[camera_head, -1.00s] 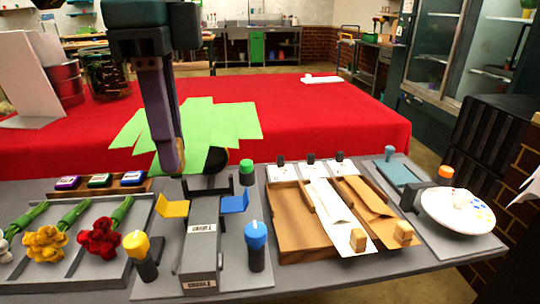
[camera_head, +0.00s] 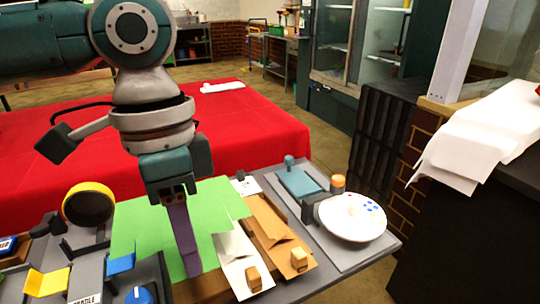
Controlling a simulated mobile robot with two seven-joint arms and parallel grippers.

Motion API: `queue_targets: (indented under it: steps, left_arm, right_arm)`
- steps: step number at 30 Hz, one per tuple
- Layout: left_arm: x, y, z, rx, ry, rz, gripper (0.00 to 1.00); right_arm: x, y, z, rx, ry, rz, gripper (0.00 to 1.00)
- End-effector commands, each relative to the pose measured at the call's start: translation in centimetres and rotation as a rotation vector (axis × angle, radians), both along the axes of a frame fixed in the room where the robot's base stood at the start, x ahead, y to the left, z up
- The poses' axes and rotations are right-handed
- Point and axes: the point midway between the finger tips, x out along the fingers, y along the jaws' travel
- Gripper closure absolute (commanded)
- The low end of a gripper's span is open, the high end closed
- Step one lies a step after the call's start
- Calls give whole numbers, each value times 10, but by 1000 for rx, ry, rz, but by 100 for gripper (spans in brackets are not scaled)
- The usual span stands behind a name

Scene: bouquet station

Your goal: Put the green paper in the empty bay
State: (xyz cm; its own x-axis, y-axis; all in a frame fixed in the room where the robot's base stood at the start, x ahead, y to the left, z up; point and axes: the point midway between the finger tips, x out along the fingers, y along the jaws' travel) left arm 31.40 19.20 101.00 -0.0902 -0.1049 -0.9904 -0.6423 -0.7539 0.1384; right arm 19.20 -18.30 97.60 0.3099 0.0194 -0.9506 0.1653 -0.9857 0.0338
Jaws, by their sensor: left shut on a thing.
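My left gripper (camera_head: 190,268) comes down from the upper left, its fingers pointing downward and shut on the green paper (camera_head: 138,232). The paper spreads to both sides of the fingers and hangs over the left bay (camera_head: 203,290), the wooden one, hiding most of it. I cannot tell whether the paper touches the bay. White paper (camera_head: 236,252) lies in the middle bay and brown paper (camera_head: 272,226) in the right one, each with a small wooden block at its front. My right gripper is not in view.
A white round palette (camera_head: 350,218) and an orange-capped item (camera_head: 338,183) stand right of the bays. A blue-grey pad (camera_head: 299,184) lies behind. A yellow flap (camera_head: 46,284) and a blue flap (camera_head: 121,264) stand at the left. The red-covered table (camera_head: 255,130) is behind.

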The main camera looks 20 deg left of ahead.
Motion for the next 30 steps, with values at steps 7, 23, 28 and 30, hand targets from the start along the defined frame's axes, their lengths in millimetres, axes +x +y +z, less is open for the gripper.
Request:
queue_targets:
  steps: [7, 23, 28, 30]
  left_arm:
    - [0, 0, -16, 0, -2, -1, 100]
    - [0, 0, -56, 1, 1, -1, 100]
    - [0, 0, -72, 0, 1, -1, 100]
    - [0, 0, -76, 0, 0, -1, 100]
  right_arm:
    - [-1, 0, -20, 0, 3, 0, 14]
    - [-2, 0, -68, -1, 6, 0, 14]
    - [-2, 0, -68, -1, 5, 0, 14]
    - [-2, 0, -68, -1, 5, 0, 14]
